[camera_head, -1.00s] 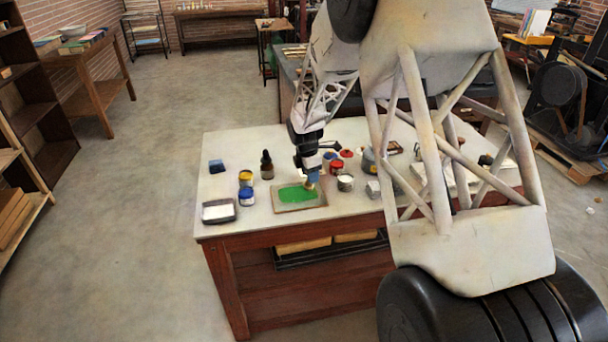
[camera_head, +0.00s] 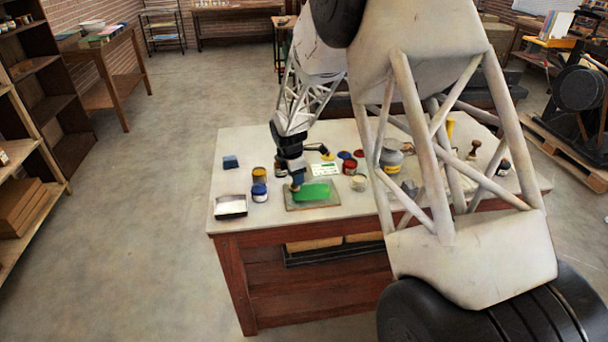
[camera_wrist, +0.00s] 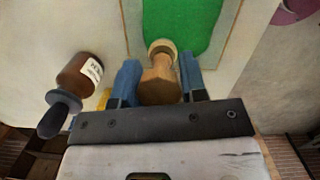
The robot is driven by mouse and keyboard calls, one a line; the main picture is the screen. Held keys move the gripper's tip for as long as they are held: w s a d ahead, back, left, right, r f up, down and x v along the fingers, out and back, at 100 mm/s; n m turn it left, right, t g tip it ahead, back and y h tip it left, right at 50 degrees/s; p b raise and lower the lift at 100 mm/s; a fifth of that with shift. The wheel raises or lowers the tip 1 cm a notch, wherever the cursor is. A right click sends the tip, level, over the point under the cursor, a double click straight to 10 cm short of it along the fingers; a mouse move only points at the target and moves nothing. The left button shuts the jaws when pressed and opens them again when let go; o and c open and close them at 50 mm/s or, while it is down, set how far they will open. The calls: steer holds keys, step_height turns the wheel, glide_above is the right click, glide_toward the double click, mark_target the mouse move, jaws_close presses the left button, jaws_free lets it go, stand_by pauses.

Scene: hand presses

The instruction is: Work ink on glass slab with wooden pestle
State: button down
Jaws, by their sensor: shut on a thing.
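The glass slab (camera_head: 337,203) lies near the front of the white table, with a patch of bright green ink (camera_head: 316,193) on it. My gripper (camera_head: 296,184) points down over the slab's left side. In the wrist view, its blue fingers (camera_wrist: 158,82) are shut around the wooden pestle (camera_wrist: 158,75). The pestle's rounded pale end overlaps the edge of the green ink (camera_wrist: 185,25) in that view. I cannot tell whether it touches the glass. The pestle is mostly hidden by the fingers in the head view.
A brown dropper bottle (camera_wrist: 78,75) is close beside my gripper in the wrist view. Yellow (camera_head: 259,174) and blue (camera_head: 259,193) ink jars and a white-filled tray (camera_head: 231,206) stand left of the slab. An open pale tin (camera_head: 359,183) stands right of it.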

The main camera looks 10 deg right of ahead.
steer(key=shift+s+r, duration=0.15)
steer(key=shift+s, duration=0.7)
steer(key=shift+s+d, duration=0.15)
steer(key=shift+d, duration=2.75)
steer(key=shift+d+f, duration=0.3)
steer(key=shift+d, duration=0.5)
steer(key=shift+d+r, duration=0.15)
steer(key=shift+d, duration=0.6)
steer(key=shift+s+d, duration=0.3)
steer(key=shift+s, duration=0.5)
steer(key=shift+s+a, duration=0.2)
steer(key=shift+a, duration=0.1)
steer(key=shift+a+f, duration=0.25)
steer(key=shift+a, duration=0.5)
steer(key=shift+a+r, duration=0.2)
steer(key=shift+a, duration=1.7)
steer(key=shift+a+f, duration=0.2)
steer(key=shift+a, duration=0.15)
steer(key=shift+w+a+r, duration=0.1)
steer(key=shift+a+r, duration=0.1)
steer(key=shift+a, duration=0.55)
steer(key=shift+a+f, duration=0.25)
steer(key=shift+a, duration=0.15)
steer(key=shift+a+r, duration=0.1)
steer(key=shift+a, duration=0.3)
steer(key=shift+d+r, duration=0.1)
steer(key=shift+r, duration=0.25)
step_height(320, 180, up, 8)
steer(key=shift+r, duration=0.25)
